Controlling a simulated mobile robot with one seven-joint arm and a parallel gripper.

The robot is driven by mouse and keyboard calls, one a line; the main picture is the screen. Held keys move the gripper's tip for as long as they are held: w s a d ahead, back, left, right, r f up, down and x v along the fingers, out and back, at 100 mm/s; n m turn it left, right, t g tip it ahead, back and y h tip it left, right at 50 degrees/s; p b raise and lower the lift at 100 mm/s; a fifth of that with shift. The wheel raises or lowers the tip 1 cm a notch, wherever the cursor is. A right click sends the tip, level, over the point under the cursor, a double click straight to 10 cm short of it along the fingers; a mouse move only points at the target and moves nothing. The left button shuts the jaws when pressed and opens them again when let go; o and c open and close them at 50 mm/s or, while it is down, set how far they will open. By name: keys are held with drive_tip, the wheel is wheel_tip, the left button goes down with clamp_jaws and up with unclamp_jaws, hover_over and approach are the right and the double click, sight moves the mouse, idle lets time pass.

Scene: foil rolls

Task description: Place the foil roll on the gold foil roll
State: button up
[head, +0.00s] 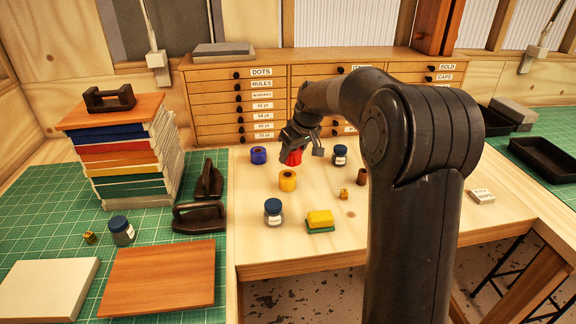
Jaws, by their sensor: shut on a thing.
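The gold foil roll (288,181) stands upright on the pale wooden bench top, its dark core hole facing up. A red foil roll (295,158) is just behind it in the picture, partly hidden by my gripper. My gripper (294,150) reaches down from the right and is shut on the red roll. I cannot tell whether the red roll is clear of the bench. A blue-purple foil roll (258,155) stands to the left, apart from the gripper. A small brown roll (361,177) stands to the right near my arm.
A drawer cabinet (235,105) closes off the back. Book stack (120,150) at left.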

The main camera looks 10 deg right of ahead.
sight(288, 175)
drive_tip(key=shift+w+a+f, duration=0.35)
drive_tip(key=shift+a+f, duration=0.1)
drive_tip(key=shift+a, duration=0.2)
drive_tip(key=shift+f, duration=2)
drive_tip(key=shift+f, duration=0.1)
drive_tip(key=o, duration=1)
